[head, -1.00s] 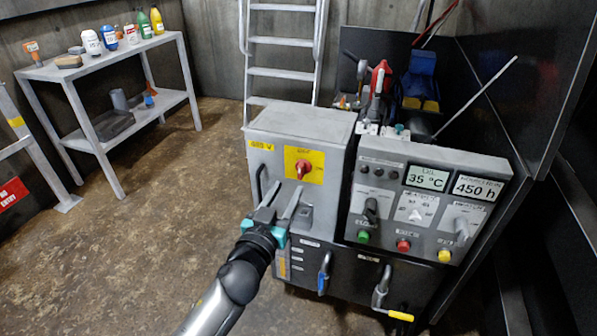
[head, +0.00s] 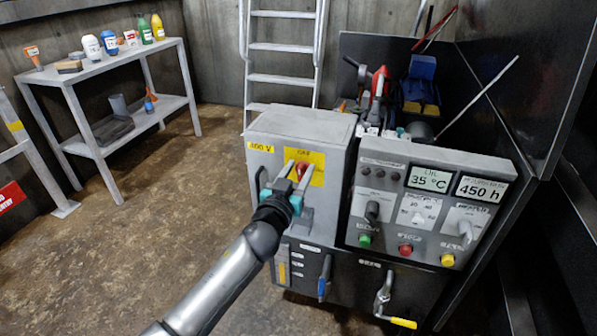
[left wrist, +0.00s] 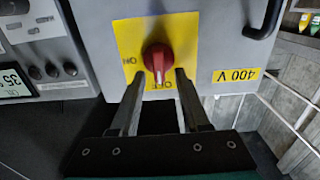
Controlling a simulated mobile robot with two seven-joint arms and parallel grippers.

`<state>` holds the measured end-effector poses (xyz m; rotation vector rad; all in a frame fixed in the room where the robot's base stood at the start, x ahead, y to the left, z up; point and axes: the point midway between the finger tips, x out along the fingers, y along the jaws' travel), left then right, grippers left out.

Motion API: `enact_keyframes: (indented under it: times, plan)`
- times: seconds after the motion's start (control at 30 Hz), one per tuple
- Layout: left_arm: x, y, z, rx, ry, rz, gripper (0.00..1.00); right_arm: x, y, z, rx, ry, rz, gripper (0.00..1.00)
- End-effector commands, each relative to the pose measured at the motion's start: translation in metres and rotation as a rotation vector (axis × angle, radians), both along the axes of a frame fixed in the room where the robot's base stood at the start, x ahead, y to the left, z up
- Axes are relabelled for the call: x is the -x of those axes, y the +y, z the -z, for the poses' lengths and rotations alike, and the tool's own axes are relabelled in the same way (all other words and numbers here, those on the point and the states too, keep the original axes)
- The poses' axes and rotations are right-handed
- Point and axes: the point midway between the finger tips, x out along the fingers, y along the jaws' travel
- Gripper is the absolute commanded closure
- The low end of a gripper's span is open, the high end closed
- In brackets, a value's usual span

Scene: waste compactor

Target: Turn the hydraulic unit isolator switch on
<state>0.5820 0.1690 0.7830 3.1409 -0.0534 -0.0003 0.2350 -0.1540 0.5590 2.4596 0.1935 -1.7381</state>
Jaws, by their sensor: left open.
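The isolator switch is a red rotary knob (left wrist: 157,58) on a yellow plate (left wrist: 186,32), on the front of a grey cabinet (head: 300,123). It also shows in the head view (head: 301,170). In the left wrist view, which is turned over, the plate carries ON at the knob's left and OFF below it. The knob's exact setting is hard to tell. My left gripper (left wrist: 155,80) is open, its fingertips just short of the knob, one toward each side. I cannot see it gripping the knob. My right gripper is not in view.
A cabinet handle (head: 261,182) stands left of the knob. A control panel (head: 430,205) with displays and coloured buttons is at the right. A blue-handled lever (head: 323,277) and a yellow-handled crank (head: 402,322) project below. Open floor lies at the left.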

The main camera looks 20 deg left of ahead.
Motion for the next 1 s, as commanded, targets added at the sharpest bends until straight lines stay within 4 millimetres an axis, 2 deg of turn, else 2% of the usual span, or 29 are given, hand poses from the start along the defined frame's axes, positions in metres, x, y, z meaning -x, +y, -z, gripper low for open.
enact_keyframes:
  times: [0.07,0.5,1.0]
  plan:
    - [0.0001,0.0001,0.0,0.0,0.0,0.0,0.54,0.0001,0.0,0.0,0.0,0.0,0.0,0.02]
    - [0.0003,0.0,0.0001,0.0,0.0,0.0,1.0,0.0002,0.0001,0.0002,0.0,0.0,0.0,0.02]
    - [0.0004,-0.0003,0.0002,-0.007,0.0,0.0,1.0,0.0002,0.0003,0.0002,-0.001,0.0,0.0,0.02]
